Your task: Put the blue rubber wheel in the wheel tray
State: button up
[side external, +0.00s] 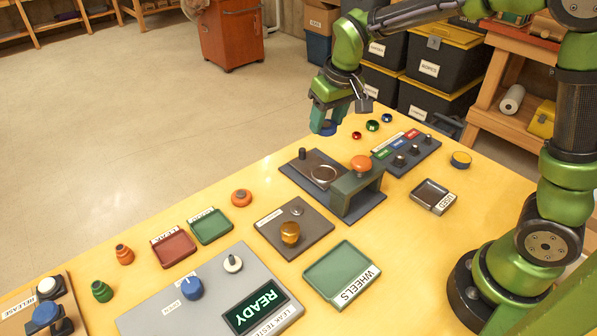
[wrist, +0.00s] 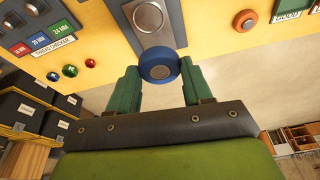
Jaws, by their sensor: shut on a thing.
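My gripper (side external: 327,119) is shut on the blue rubber wheel (side external: 328,128) and holds it above the table's far edge. In the wrist view the blue wheel (wrist: 158,67), with a lighter grey-blue centre, sits between the green fingers of my gripper (wrist: 158,74). The wheel tray (side external: 341,275) is a shallow green tray labelled WHEELS near the front middle of the table, and its visible floor is empty. It is well apart from my gripper and out of the wrist view.
A press-like fixture with an orange knob (side external: 361,163) stands between my gripper and the wheel tray. A plate with an amber knob (side external: 290,233), a grey READY panel (side external: 215,290), red (side external: 174,249) and green (side external: 211,226) trays and a USED tray (side external: 432,197) lie around.

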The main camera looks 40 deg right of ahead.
jog(key=s+a+n+y, duration=0.2)
jog(key=s+a+n, duration=0.3)
jog(key=n, duration=0.4)
jog(key=n+g, duration=0.6)
jog(key=n, duration=1.8)
send_over(339, 273)
jog(key=f, duration=0.7)
jog(key=w+f, duration=0.1)
jog(key=f, duration=0.3)
jog(key=shift+d, duration=0.15)
jog(key=shift+f, duration=2.3)
jog(key=shift+f, duration=0.1)
jog(key=o, duration=1.1)
